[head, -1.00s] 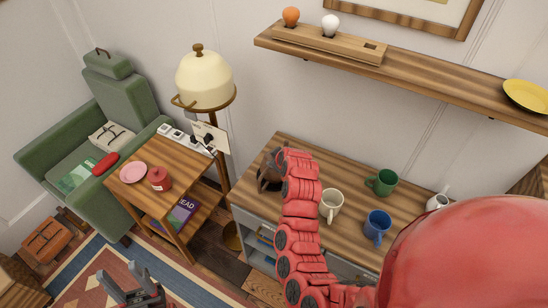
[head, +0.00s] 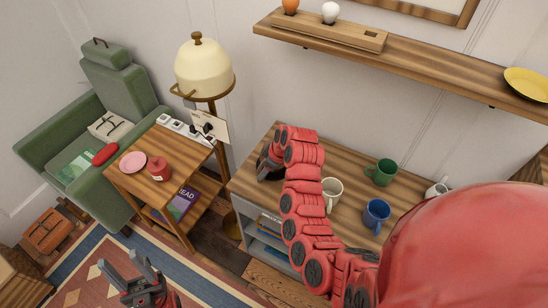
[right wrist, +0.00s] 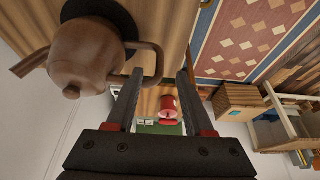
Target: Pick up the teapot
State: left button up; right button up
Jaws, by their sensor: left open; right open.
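The teapot (right wrist: 85,58) is brown and rounded, with a knob lid, and fills the upper left of the right wrist view. Its spout points left and its looped handle (right wrist: 158,62) faces right. My right gripper (right wrist: 160,75) is open and empty; the handle's outer part shows between its fingertips, but I cannot tell whether they touch. In the head view my red right arm reaches across the wooden-topped cabinet (head: 340,160) to its left end and largely hides the teapot. My left gripper (head: 119,265) is open and empty, low above the rug.
A cream mug (head: 331,191), green mug (head: 380,172), blue mug (head: 376,213) and partly hidden white pot (head: 436,189) stand on the cabinet. A lamp (head: 203,68) and side table (head: 180,160) are to its left. A shelf (head: 420,70) hangs above.

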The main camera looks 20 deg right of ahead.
aim_at(259, 183)
jog(key=p+x, duration=0.1)
jog(key=x, duration=0.3)
jog(key=shift+p+x, duration=0.65)
jog(key=shift+x, duration=1.3)
grip_shut()
jog(key=shift+w, duration=0.1)
